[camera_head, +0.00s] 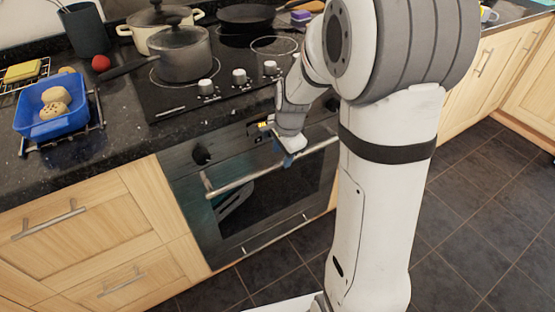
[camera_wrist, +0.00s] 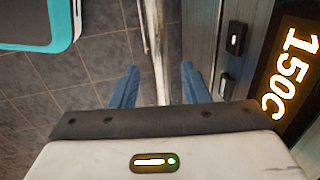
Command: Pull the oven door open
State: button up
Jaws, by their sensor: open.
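The oven (camera_head: 250,185) is built in under the black counter, and its dark glass door (camera_head: 270,195) is closed. A silver bar handle (camera_head: 270,165) runs across the top of the door. My gripper (camera_head: 287,160) is at the right part of the handle in the head view. In the wrist view the two blue fingers of my gripper (camera_wrist: 158,85) are spread apart, with the handle bar (camera_wrist: 155,45) running between them. No contact between fingers and bar is visible. The lit oven display (camera_wrist: 290,65) reads 150C.
Pots (camera_head: 182,52) and a pan (camera_head: 245,16) stand on the black hob (camera_head: 225,85). A blue tray (camera_head: 52,125) with bread-like items sits on the counter at left. Wooden cabinets (camera_head: 95,235) flank the oven. The dark tiled floor (camera_head: 470,205) is clear at right.

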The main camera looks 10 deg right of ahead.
aim_at(280, 162)
jog(key=shift+w+a+f, duration=0.15)
jog(key=shift+f, duration=0.7)
jog(key=shift+w+a+f, duration=0.1)
jog(key=shift+f, duration=0.7)
grip_shut()
